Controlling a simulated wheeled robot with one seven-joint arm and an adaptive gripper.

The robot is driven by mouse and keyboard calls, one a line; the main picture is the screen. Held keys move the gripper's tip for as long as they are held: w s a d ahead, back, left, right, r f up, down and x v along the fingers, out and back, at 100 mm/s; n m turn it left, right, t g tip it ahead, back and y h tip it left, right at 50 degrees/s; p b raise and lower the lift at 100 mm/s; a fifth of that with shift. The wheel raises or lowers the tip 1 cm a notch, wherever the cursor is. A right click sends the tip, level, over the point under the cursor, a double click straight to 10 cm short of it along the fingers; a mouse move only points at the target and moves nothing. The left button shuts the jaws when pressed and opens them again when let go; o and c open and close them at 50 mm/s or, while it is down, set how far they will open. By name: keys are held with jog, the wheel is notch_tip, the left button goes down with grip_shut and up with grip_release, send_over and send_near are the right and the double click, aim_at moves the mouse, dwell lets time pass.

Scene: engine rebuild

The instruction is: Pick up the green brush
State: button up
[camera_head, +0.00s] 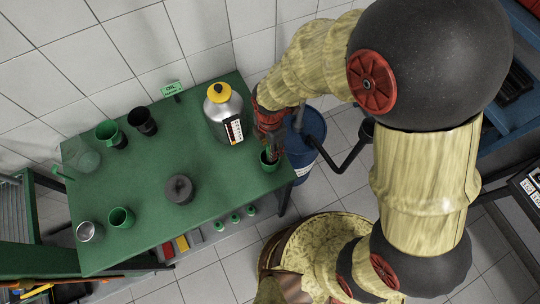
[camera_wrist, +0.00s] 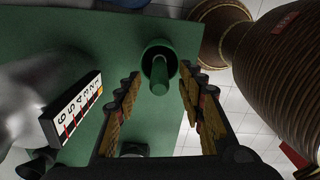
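A green handle-like piece (camera_wrist: 159,76), likely the green brush, stands in a round dark green cup (camera_wrist: 146,55) in the wrist view. No bristles show. In the head view the cup (camera_head: 268,162) is near the table's right edge, with my gripper (camera_head: 268,140) just above it. In the wrist view my gripper (camera_wrist: 160,84) is open, its two fingers on either side of the handle's line with gaps between. The fingers hold nothing. I cannot tell how far the tips are above the handle.
A silver bottle with a yellow cap (camera_head: 222,115) stands close left of my gripper on the green table (camera_head: 150,195). A dark round pot (camera_head: 179,189), a green cup (camera_head: 121,218) and other containers stand farther left. A blue barrel (camera_head: 306,145) is beyond the right edge.

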notch_tip(320, 180, down, 2)
jog(key=shift+f, duration=0.15)
jog(key=c, duration=0.3)
grip_shut()
dwell(0.4)
